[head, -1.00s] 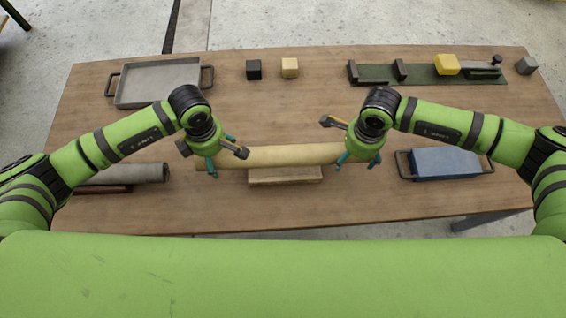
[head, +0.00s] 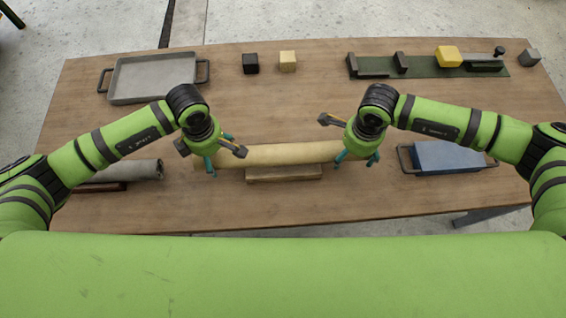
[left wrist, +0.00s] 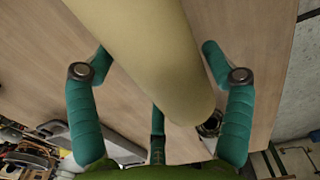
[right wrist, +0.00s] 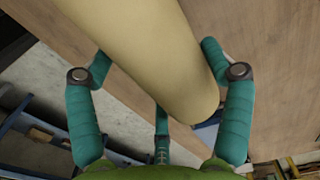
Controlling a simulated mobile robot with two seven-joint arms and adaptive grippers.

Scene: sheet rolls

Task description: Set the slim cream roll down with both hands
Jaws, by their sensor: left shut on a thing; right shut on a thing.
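The slim cream roll (head: 285,154) lies left to right across the middle of the table, between my two grippers. My left gripper (head: 213,160) is shut on its left part; the roll passes between the teal fingers in the left wrist view (left wrist: 145,60). My right gripper (head: 357,157) is shut on its right end; the roll also shows between the fingers in the right wrist view (right wrist: 145,60). A pale wooden block (head: 284,174) shows just below the roll in the head view. I cannot tell whether the roll touches it.
A grey roll (head: 140,170) lies at the left on a dark red-brown piece. A blue box with handles (head: 447,157) stands at the right. At the back are a grey tray (head: 153,79), a black cube (head: 251,64), a tan cube (head: 288,61) and a green board (head: 430,70).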

